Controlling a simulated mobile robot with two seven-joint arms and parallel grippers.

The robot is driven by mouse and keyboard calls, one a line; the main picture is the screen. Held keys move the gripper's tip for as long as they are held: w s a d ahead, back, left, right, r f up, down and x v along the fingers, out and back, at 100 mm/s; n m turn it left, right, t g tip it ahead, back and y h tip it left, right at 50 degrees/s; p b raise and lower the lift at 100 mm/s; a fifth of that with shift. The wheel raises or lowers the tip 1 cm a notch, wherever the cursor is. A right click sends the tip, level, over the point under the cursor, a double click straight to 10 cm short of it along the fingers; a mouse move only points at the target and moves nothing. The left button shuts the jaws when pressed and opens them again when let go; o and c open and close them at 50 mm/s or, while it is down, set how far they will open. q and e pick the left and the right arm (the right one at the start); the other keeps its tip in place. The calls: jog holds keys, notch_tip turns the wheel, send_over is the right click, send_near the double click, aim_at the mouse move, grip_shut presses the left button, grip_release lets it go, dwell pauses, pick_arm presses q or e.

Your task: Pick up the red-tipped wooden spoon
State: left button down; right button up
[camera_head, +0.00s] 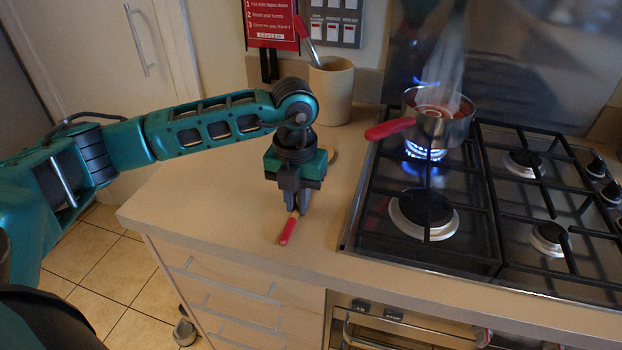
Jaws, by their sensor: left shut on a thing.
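The wooden spoon lies on the counter (215,200), its red tip (288,230) pointing toward the front edge. My left gripper (297,209) comes down on the spoon from above and is shut on its handle just behind the red part. A rounded wooden end shows behind the gripper, to its right; the gripper hides the middle of the spoon. I cannot tell whether the spoon is lifted off the counter. My right gripper is not in view.
A beige crock (331,92) holding a red-tipped utensil stands behind the gripper. To the right is a gas hob (470,215). A steaming pot (440,125) sits over a lit blue flame, its red handle (390,128) pointing left over the counter side. The left counter is clear.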

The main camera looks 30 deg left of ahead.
pick_arm(q)
jog(key=shift+r, duration=0.1)
notch_tip(320, 180, up, 20)
jog(key=p, duration=0.1)
jog(key=shift+p, duration=0.4)
dwell(0.7)
